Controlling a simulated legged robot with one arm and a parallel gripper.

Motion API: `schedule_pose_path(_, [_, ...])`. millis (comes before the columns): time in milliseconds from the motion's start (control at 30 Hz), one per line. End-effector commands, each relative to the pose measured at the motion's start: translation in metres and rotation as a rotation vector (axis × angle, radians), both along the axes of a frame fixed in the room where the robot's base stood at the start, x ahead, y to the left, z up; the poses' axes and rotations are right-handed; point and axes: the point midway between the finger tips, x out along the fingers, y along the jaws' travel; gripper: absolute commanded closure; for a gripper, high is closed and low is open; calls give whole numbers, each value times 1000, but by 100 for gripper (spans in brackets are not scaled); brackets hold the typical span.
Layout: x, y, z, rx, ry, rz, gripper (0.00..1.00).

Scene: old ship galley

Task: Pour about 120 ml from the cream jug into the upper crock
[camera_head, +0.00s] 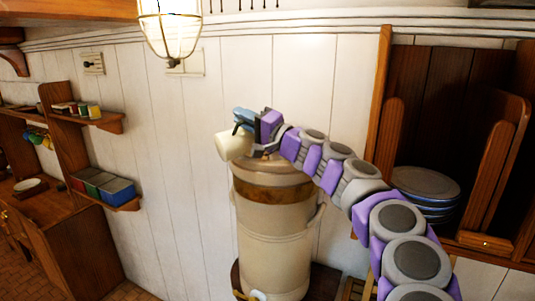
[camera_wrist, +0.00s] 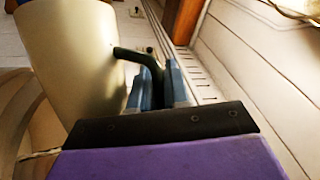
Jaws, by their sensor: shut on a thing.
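The cream jug (camera_head: 234,146) is held tilted at the upper left of the tall beige crock stack, its mouth toward the lower left in the head view. In the wrist view the cream jug (camera_wrist: 68,65) fills the left side. Its dark handle (camera_wrist: 128,54) runs between my blue fingertips. My gripper (camera_head: 244,122) is shut on that handle. The upper crock (camera_head: 275,178), above a brown band, stands just below the jug and gripper. Its top is partly hidden by them, so I cannot tell whether it is open. No stream of liquid shows.
A lower crock section (camera_head: 272,240) has a pale tap (camera_head: 257,295) at its foot. A wooden rack with stacked plates (camera_head: 425,186) stands right. A lamp (camera_head: 172,28) hangs above left. Shelves with tins (camera_head: 104,187) are at left. The white wall is close behind.

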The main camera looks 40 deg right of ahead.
Motion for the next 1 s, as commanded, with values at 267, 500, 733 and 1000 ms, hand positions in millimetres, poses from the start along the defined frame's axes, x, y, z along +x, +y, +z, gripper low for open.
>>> schedule_pose_path(267, [-1, -1, 1, 12, -7, 1, 100])
schedule_pose_path(500, [-1, -2, 2, 22, -11, 1, 100])
schedule_pose_path(733, [-1, -3, 3, 32, -17, 1, 100])
schedule_pose_path(1000, [-1, -5, 4, 44, -22, 3, 100])
